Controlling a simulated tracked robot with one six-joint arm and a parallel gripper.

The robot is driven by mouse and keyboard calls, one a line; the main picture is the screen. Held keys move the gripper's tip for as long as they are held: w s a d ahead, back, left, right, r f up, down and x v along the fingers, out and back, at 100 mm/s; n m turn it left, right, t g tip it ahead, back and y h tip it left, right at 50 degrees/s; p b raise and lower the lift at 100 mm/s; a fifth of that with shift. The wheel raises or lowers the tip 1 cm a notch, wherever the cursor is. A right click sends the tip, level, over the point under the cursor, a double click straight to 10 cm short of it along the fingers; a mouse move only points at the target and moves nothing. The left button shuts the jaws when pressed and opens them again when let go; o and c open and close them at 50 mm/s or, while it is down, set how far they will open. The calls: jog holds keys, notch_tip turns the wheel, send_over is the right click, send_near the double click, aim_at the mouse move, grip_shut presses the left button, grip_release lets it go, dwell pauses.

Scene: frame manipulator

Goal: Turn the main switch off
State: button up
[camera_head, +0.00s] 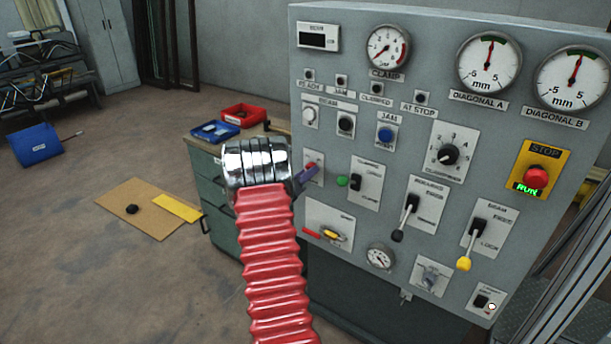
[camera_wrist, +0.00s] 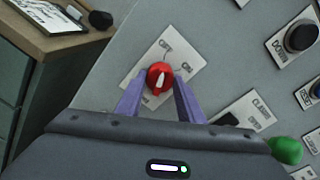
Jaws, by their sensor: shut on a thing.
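The main switch is a red rotary knob (camera_wrist: 160,69) with a white pointer bar, on a pale plate (camera_wrist: 178,51) marked OFF and ON. In the wrist view my gripper (camera_wrist: 160,77) has its two purple fingers shut on the knob, one on each side. The white bar stands nearly upright in that view, tilted a little; I cannot tell for sure which mark it points to. In the head view my gripper (camera_head: 308,174) reaches the switch plate (camera_head: 317,158) at the panel's left side, and my arm comes up from below. The knob is mostly hidden there.
A green knob (camera_wrist: 285,150) sits close to the right of my gripper. The grey panel (camera_head: 455,85) carries gauges, levers and a red stop button (camera_head: 536,178). A green cabinet (camera_head: 207,170) with red and blue trays stands left behind my arm.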

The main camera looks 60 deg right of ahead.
jog(key=shift+w+r+n, duration=0.1)
jog(key=shift+w+n, duration=0.1)
jog(key=shift+n, duration=0.4)
jog(key=o, duration=1.1)
jog(key=shift+s, duration=0.1)
jog(key=shift+c, duration=0.2)
jog(key=w+a, duration=0.2)
jog(key=a, duration=1.1)
jog(key=shift+a+r, duration=0.15)
jog(key=shift+a, duration=0.15)
